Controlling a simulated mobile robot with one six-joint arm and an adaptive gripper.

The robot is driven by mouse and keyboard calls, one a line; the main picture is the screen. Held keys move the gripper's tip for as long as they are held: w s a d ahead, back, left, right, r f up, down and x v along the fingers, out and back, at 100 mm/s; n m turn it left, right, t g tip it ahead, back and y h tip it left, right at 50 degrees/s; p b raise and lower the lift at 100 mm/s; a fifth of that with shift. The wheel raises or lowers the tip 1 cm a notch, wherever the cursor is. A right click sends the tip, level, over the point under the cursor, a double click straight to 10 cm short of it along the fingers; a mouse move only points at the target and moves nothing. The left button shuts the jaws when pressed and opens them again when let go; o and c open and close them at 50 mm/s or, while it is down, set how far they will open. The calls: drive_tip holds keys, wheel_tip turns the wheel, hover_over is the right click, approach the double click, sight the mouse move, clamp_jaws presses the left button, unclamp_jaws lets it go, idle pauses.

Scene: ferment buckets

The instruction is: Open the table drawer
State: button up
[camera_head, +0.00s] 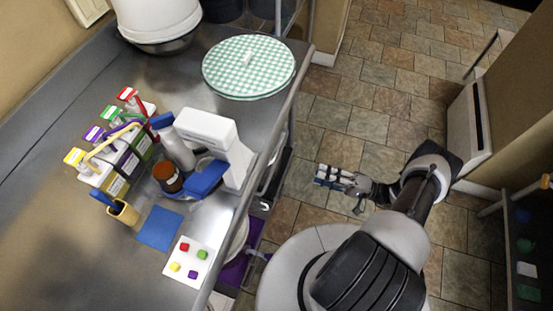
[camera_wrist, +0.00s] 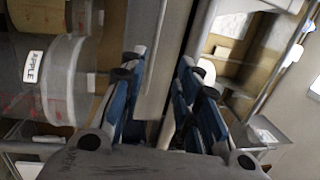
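The steel table (camera_head: 60,240) runs along the left in the head view. A dark bar-like part (camera_head: 272,172) shows below its front edge; I cannot tell for sure whether it is the drawer's handle. My gripper (camera_head: 330,176) is over the floor to the right of that edge, apart from it and pointing towards it. In the wrist view my gripper (camera_wrist: 160,95) has its blue-padded fingers spread with nothing held between them. Upright grey metal (camera_wrist: 158,45) shows beyond the gap. The drawer front is not clearly visible.
On the table are a green checkered round lid (camera_head: 235,70), a white device (camera_head: 212,140), coloured bottles and a white card (camera_head: 186,262) with coloured pieces. A container labelled APPLE (camera_wrist: 62,85) shows at left in the wrist view. Tiled floor (camera_head: 350,120) is open beyond my arm.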

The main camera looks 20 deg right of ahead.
drive_tip(key=f+t, duration=0.1)
drive_tip(key=f, duration=0.1)
approach(276, 160)
drive_tip(key=shift+m, duration=0.3)
drive_tip(key=x, duration=0.9)
drive_tip(key=shift+w+a+f, duration=0.2)
drive_tip(key=shift+w+a, duration=0.05)
drive_tip(key=shift+a, duration=0.1)
drive_tip(key=shift+c, duration=0.5)
clamp_jaws()
